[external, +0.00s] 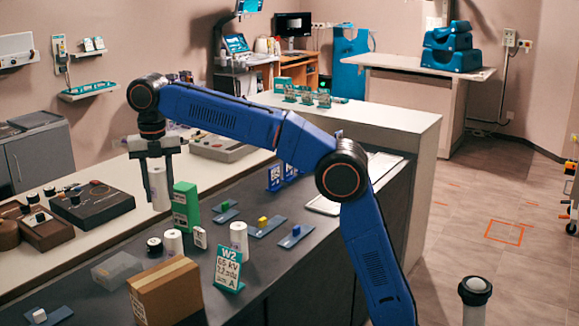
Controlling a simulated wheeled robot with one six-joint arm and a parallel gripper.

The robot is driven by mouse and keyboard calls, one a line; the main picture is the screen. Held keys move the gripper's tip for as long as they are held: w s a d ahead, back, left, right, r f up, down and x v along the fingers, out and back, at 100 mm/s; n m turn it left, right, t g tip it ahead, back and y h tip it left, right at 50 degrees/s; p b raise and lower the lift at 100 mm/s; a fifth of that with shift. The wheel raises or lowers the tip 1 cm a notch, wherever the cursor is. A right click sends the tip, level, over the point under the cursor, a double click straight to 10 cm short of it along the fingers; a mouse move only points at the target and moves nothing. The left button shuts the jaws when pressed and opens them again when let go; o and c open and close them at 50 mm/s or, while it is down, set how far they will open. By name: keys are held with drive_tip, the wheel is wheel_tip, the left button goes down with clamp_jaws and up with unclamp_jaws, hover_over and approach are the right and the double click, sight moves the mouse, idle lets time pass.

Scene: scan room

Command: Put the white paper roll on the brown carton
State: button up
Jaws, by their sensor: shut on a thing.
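My gripper (157,168) points down at the left middle of the external view, with the blue arm reaching over from the right. It is shut on a white paper roll (159,190), which hangs upright below the fingers. The brown carton (170,298) stands on the dark counter at the front, with a white label on its side. The held roll is behind the carton and higher in the picture. Whether the roll's lower end touches the counter cannot be told.
A green box (186,208) stands close beside the held roll, to its right. Blue holders (265,227) lie further right.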

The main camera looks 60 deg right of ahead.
drive_tip(key=s+a+r+n, duration=0.3)
drive_tip(key=s+a+n, duration=0.2)
drive_tip(key=s+a, duration=0.8)
hover_over(163, 272)
drive_tip(key=shift+a+f, duration=0.1)
drive_tip(key=shift+f, duration=4.95)
drive_tip(key=shift+f, duration=0.1)
drive_tip(key=o, duration=1.2)
wheel_tip(163, 272, up, 12)
